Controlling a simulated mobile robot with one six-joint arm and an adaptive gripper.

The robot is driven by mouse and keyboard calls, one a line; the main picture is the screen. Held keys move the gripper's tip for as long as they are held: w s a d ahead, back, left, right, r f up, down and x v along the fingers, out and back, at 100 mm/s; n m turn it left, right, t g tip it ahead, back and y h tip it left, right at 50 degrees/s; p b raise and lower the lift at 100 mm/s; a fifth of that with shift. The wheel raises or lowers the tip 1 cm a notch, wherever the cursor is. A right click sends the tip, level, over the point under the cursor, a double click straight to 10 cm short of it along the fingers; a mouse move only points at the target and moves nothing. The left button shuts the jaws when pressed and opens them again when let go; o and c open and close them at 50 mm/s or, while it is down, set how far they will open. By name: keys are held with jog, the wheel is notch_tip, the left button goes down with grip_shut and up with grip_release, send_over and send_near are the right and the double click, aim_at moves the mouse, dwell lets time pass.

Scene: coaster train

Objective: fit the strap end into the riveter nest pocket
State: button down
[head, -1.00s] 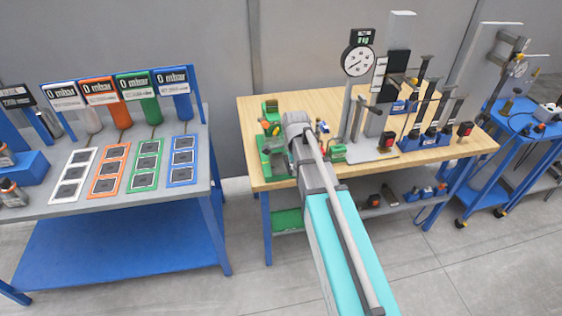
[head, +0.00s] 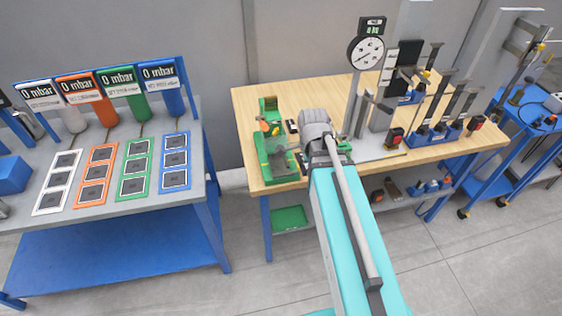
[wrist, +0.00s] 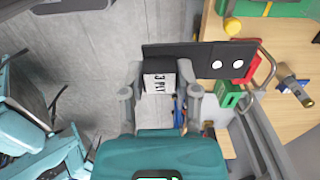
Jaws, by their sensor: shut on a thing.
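In the wrist view my gripper (wrist: 161,78) is shut on a dark flat strap (wrist: 200,58), by a block with a black-and-white label between the fingers. The strap extends to the right and shows two white round spots near its right end. It is in the air, apart from the bench. In the head view the green machine (head: 272,142) at the bench's left end looks like the riveter. My wrist hides the gripper there. The green body also shows at the top right of the wrist view (wrist: 262,8). I cannot make out the nest pocket.
The wooden bench (head: 340,88) carries a dial gauge stand (head: 366,50) and several lever tools on the right. In the wrist view a red block (wrist: 245,62), a green piece (wrist: 228,94) and a brass-tipped handle (wrist: 290,85) lie right of the gripper. A grey table with coloured panels stands left.

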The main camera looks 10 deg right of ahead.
jog(key=shift+d, duration=0.15)
jog(key=shift+w+f+b, duration=0.3)
jog(key=shift+w, duration=0.15)
jog(key=b, duration=0.4)
send_near(282, 172)
jog(key=s+d+r, duration=0.2)
jog(key=s, duration=0.2)
jog(key=f+b, duration=0.1)
jog(key=w+a+f+b, duration=0.1)
jog(key=f, duration=0.1)
jog(key=w+f+b, duration=0.1)
jog(key=shift+w+a+f+b, duration=0.15)
jog(key=shift+w+a+b, duration=0.05)
jog(key=shift+w+b, duration=0.1)
jog(key=shift+w+a+f+b, duration=0.25)
jog(key=shift+w+f+b, duration=0.1)
jog(key=shift+f+b, duration=0.05)
jog(key=shift+f, duration=0.1)
jog(key=shift+w+a+f+b, duration=0.15)
jog(key=shift+w+f+b, duration=0.15)
jog(key=shift+f+b, duration=1.6)
jog(key=shift+b, duration=0.1)
jog(key=shift+f, duration=0.15)
